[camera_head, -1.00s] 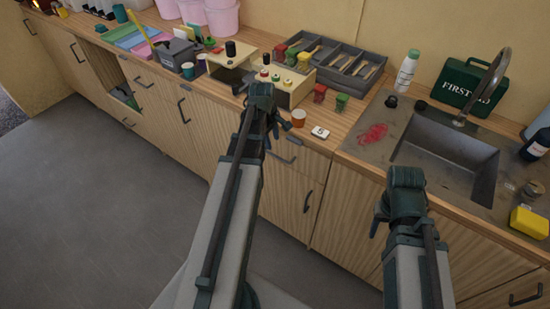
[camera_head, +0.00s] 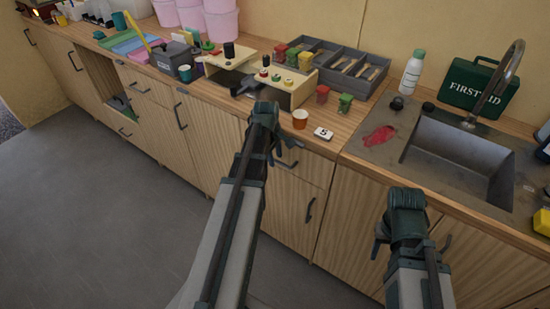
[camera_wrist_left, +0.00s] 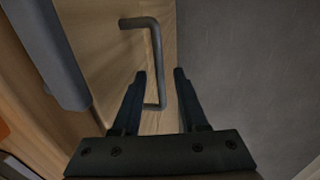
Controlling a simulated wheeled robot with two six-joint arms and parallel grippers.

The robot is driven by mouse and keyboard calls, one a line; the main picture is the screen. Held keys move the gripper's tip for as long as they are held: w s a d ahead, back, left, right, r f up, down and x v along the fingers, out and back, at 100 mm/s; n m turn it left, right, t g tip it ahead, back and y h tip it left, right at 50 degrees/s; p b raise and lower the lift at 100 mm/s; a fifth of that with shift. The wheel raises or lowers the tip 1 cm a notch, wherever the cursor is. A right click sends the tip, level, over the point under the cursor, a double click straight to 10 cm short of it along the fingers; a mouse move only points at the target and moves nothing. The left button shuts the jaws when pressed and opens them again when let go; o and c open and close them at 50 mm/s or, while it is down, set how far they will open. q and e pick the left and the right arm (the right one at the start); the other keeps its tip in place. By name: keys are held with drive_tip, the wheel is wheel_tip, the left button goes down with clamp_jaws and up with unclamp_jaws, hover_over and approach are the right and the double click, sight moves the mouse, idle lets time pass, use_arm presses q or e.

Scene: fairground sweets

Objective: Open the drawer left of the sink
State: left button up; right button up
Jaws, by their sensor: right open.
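The drawer (camera_head: 310,168) left of the sink (camera_head: 460,160) is shut, a wooden front just under the worktop. Its dark handle (camera_head: 287,163) is partly hidden by my left gripper (camera_head: 278,148), which is in front of the drawer's left part. In the left wrist view, my left gripper (camera_wrist_left: 160,75) is open with nothing between its fingers. A thick grey bar, probably the drawer handle (camera_wrist_left: 48,50), lies left of the fingers. The cupboard door's handle (camera_wrist_left: 155,60) shows beyond them. My right gripper (camera_head: 410,242) is open and empty in front of the cupboard below the sink.
A green first-aid case (camera_head: 475,85) stands behind the sink. The grey floor (camera_head: 90,210) at the left is clear.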

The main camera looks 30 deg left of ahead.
use_arm(q)
clamp_jaws()
idle(1.2)
